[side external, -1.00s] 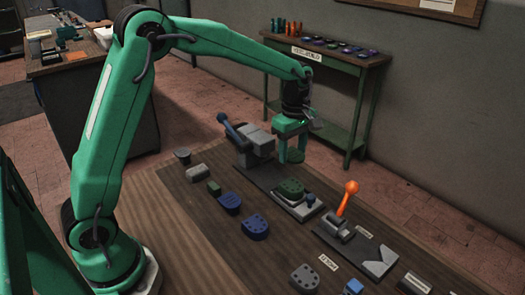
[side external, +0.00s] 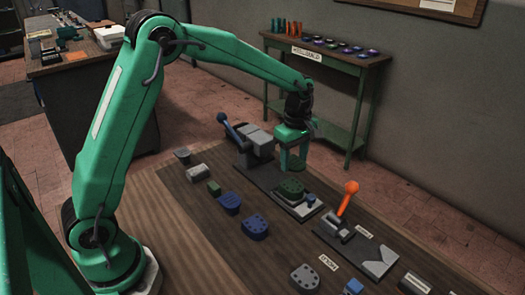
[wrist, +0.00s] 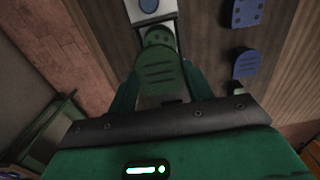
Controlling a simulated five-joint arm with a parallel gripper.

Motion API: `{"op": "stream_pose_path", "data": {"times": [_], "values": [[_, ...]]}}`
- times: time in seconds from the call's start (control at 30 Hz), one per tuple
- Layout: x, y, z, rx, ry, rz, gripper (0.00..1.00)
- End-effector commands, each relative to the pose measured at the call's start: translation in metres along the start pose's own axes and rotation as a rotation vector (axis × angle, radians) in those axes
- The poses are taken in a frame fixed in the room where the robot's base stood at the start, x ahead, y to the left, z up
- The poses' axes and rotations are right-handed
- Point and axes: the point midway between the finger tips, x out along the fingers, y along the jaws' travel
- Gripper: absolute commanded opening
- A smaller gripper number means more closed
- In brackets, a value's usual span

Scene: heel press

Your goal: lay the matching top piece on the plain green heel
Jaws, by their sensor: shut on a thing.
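My gripper (side external: 294,160) is shut on a green top piece (wrist: 160,74), which has grooves across its face in the wrist view. The piece also shows between the fingers in the side view. A green heel (side external: 291,188) sits on a pale block in the press fixture, just below and slightly in front of the held piece. Its top shows small dark dots rather than a plain face; it also shows beyond the held piece in the wrist view (wrist: 157,36). The held piece is above the heel and appears apart from it. It partly covers the heel in the wrist view.
A grey press block (side external: 256,146) with a blue lever (side external: 230,127) stands behind the heel. An orange-handled lever (side external: 348,196) is to the right. Blue pieces (side external: 255,228) and a grey dotted piece (side external: 305,277) lie in front on the table.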

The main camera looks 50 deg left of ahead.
Motion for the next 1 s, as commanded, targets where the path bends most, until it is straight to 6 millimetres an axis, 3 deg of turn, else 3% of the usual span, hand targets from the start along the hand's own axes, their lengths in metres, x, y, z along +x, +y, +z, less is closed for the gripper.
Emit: {"op": "stream_pose_path", "data": {"times": [1.0], "values": [[0.059, -0.001, 0.0, 0.0, 0.0, 0.0, 0.29]]}}
